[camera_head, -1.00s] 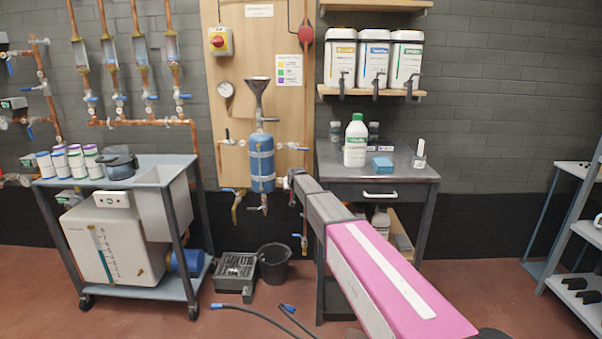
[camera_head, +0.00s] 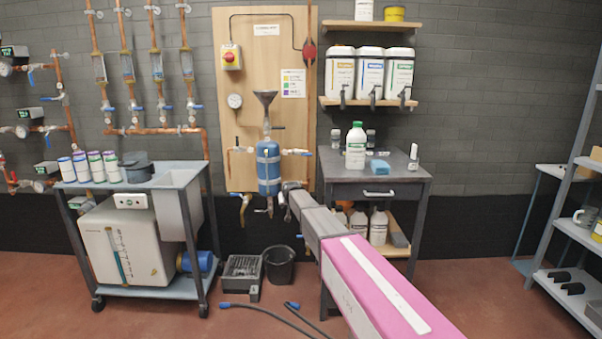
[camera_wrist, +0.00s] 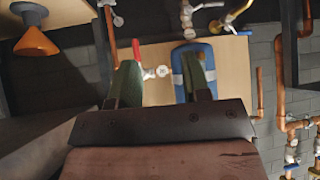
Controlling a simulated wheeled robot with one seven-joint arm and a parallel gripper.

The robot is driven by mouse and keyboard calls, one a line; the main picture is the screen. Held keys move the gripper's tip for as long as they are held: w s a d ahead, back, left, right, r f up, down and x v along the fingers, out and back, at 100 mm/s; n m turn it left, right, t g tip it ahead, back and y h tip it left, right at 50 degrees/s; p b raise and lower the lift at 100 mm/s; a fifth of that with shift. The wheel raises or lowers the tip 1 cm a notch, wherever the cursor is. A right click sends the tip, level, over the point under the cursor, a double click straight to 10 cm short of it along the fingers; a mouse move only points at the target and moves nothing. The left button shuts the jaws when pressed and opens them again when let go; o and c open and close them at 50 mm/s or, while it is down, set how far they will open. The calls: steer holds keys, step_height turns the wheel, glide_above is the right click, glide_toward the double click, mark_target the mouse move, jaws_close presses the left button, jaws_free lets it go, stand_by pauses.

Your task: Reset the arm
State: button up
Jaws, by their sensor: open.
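My gripper (camera_head: 285,192) is at the end of my pink and grey arm, in front of the lower right side of the blue vessel (camera_head: 268,165) in the head view. In the wrist view my gripper (camera_wrist: 163,70) is open, with two dark green fingers apart and nothing held between them. The blue vessel (camera_wrist: 187,55) shows behind the right finger, and a valve with a red handle (camera_wrist: 136,50) shows by the left finger. Whether the fingers touch anything is unclear.
A steel table (camera_head: 415,180) with a green-capped bottle (camera_head: 356,146) stands right of the vessel. A cart (camera_head: 180,178) with several cans is at left. A black bucket (camera_head: 278,267) and hoses (camera_head: 265,313) are on the floor. A grey shelf rack (camera_head: 580,150) stands at far right.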

steer(key=s+d+f+m+g+h, duration=0.15)
steer(key=s+d+f, duration=0.25)
steer(key=s+d, duration=0.6)
steer(key=s+d+f+g, duration=0.35)
steer(key=s+d, duration=0.35)
steer(key=s, duration=0.7)
steer(key=s+d+f+g, duration=0.1)
steer(key=s+d, duration=0.3)
steer(key=s, duration=0.8)
steer(key=s+d+f+g, duration=0.2)
steer(key=s+d, duration=0.2)
steer(key=s, duration=0.8)
steer(key=shift+d+f+m+g, duration=0.2)
steer(key=shift+d+m+g, duration=0.1)
steer(key=shift+d+m, duration=0.05)
steer(key=shift+w, duration=0.1)
